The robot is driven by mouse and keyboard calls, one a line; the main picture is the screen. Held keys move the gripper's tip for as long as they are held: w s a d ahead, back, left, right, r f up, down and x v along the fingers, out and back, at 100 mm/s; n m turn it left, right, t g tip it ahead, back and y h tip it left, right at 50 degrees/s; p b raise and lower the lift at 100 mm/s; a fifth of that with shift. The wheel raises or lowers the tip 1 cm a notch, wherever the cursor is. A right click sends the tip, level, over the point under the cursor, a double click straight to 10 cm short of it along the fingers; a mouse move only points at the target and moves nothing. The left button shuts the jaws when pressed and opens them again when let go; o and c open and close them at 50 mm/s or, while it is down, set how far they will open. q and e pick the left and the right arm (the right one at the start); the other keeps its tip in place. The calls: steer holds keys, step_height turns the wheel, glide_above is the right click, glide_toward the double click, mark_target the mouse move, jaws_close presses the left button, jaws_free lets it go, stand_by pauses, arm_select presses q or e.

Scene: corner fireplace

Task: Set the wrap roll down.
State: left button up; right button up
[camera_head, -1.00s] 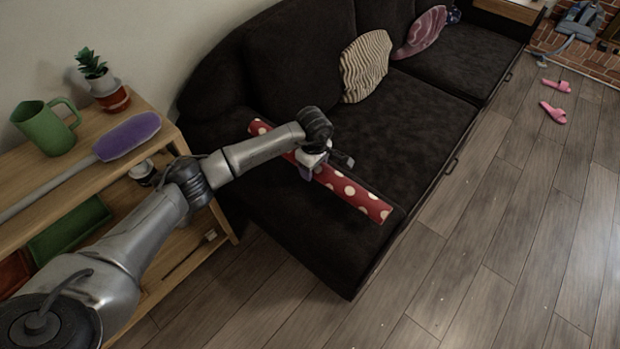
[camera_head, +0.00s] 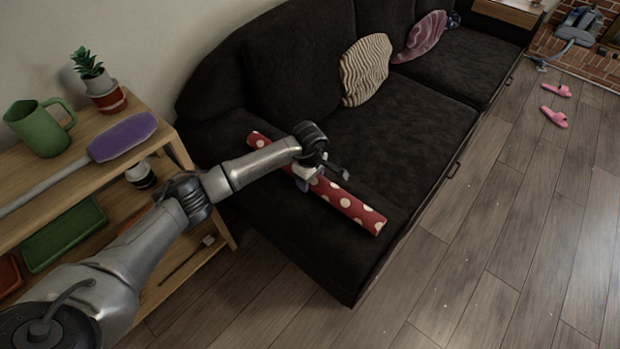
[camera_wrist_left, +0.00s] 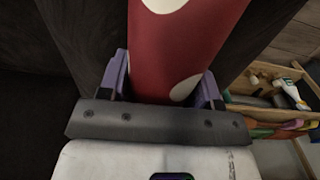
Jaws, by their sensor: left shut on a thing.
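The wrap roll (camera_head: 350,204) is a long red tube with white dots. It lies across the near arm end of the dark sofa in the head view, and I cannot tell whether it touches the sofa. My left gripper (camera_head: 311,176) is shut on it near its middle. In the left wrist view the wrap roll (camera_wrist_left: 172,50) runs between the two purple fingers of my left gripper (camera_wrist_left: 162,85). The part of the roll under the gripper is hidden. My right gripper is in neither view.
The dark sofa (camera_head: 400,130) has a striped cushion (camera_head: 364,70) and a pink-purple cushion (camera_head: 420,36). A wooden shelf (camera_head: 92,122) on the left holds a green mug (camera_head: 38,128), a potted plant (camera_head: 100,85) and a purple duster (camera_head: 122,137). Pink slippers (camera_head: 555,117) lie on the open floor.

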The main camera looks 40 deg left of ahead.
arm_select(q)
steer(key=o, duration=1)
steer(key=shift+f, duration=0.1)
